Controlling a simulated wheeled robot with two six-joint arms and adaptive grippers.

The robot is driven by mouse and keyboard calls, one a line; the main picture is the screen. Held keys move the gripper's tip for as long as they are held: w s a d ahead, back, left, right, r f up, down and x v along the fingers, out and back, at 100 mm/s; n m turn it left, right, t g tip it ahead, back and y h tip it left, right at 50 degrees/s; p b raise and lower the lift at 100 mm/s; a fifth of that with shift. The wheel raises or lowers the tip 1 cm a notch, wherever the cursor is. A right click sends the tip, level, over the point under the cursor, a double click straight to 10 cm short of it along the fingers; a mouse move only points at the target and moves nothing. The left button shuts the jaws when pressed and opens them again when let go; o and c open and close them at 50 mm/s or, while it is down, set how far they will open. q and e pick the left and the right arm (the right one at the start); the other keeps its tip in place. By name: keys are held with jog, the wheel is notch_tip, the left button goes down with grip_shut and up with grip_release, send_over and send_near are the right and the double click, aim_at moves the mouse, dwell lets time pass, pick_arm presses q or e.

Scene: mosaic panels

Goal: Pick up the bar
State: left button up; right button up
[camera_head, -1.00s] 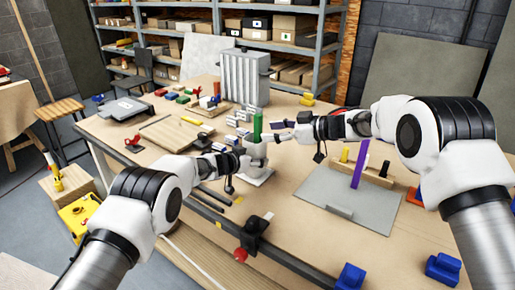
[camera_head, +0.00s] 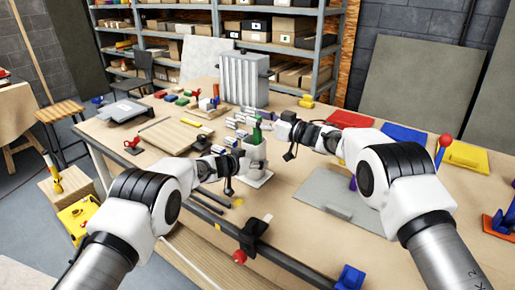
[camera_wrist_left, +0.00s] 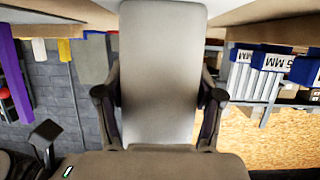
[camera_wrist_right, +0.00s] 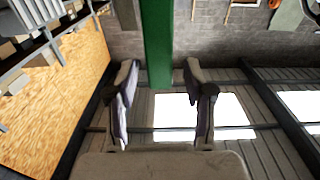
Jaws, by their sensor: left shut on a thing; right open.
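A green bar (camera_head: 257,132) stands upright above a pale grey block (camera_head: 254,153) near the middle of the workbench. My left gripper (camera_head: 243,163) is shut on the block, whose broad face fills the space between the fingers in the left wrist view (camera_wrist_left: 162,75). My right gripper (camera_head: 272,129) is open right beside the green bar. In the right wrist view the bar (camera_wrist_right: 157,45) reaches between the two open fingers (camera_wrist_right: 160,95), with gaps on both sides. A purple bar (camera_head: 352,184) is mostly hidden behind my right arm; it also shows in the left wrist view (camera_wrist_left: 14,75).
A grey plate (camera_head: 315,188) lies right of the block. Red (camera_head: 350,118), blue (camera_head: 405,133) and yellow (camera_head: 466,157) panels lie at the bench's right. A ribbed metal unit (camera_head: 244,80) stands behind. A black clamp (camera_head: 254,231) sits at the front edge.

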jog(key=shift+w+a, duration=0.2)
jog(key=shift+a, duration=0.1)
grip_shut()
notch_tip(320, 180, up, 18)
pick_arm(q)
jog(key=shift+f, duration=0.1)
jog(key=o, duration=1.3)
pick_arm(e)
jog(key=v, duration=1.4)
jog(key=shift+w+d, duration=0.1)
